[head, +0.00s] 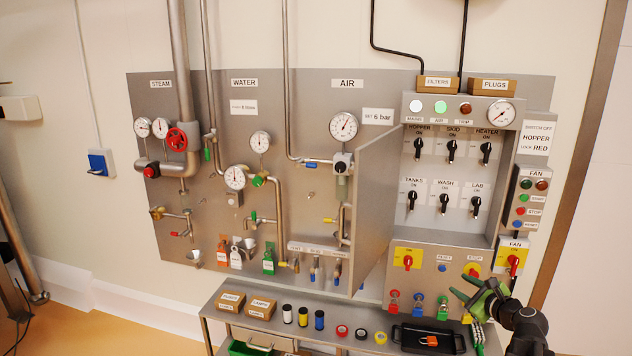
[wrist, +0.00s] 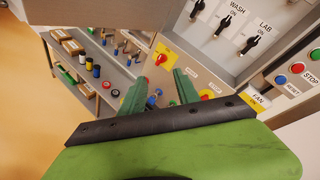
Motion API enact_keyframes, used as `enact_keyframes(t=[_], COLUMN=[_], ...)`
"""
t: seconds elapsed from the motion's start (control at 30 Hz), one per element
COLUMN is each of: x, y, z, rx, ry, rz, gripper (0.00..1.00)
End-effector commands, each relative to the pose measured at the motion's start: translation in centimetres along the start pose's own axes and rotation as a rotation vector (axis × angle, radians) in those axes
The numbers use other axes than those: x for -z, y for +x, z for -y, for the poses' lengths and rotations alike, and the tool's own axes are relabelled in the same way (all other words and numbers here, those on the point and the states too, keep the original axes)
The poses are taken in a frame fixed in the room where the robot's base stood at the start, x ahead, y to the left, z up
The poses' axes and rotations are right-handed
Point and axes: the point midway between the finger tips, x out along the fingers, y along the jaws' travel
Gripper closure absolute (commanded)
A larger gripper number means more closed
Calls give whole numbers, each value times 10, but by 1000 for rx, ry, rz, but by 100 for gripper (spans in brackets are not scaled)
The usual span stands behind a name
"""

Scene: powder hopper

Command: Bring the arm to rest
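My gripper (head: 472,291) is at the lower right in the head view, in front of the lower part of the control cabinet (head: 376,200). Its green fingers also show in the wrist view (wrist: 160,92), spread apart with a gap between them. Nothing shows held between the fingers. The yellow stop plate (head: 474,269) with its red button is just above and behind the fingers. My dark arm comes in from the bottom right corner of the head view.
The cabinet door stands open to the left. Below, a steel bench (head: 206,309) holds boxes, tape rolls and a black tray (head: 402,338) with an orange padlock (head: 429,341). Colored padlocks hang near my gripper. A fan switch (head: 513,261) is to its right. Pipes and gauges fill the left panel.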

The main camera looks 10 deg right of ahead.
Motion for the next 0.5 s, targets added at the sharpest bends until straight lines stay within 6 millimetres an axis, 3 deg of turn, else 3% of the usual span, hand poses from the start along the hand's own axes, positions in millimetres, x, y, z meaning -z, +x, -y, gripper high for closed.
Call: enact_keyframes(t=[0.1,0.23,0.33,0.4,0.5], x=[-35,-63,-76,-80,-80], y=[32,47,37,20,-6], z=[-88,-201,-288,-339,-381], rx=[-234,-547,-824,-1030,-1271], ry=[-317,-761,-1152,-1431,-1735], rz=[8,59,146,229,341], gripper=[62,62,62,62,62])
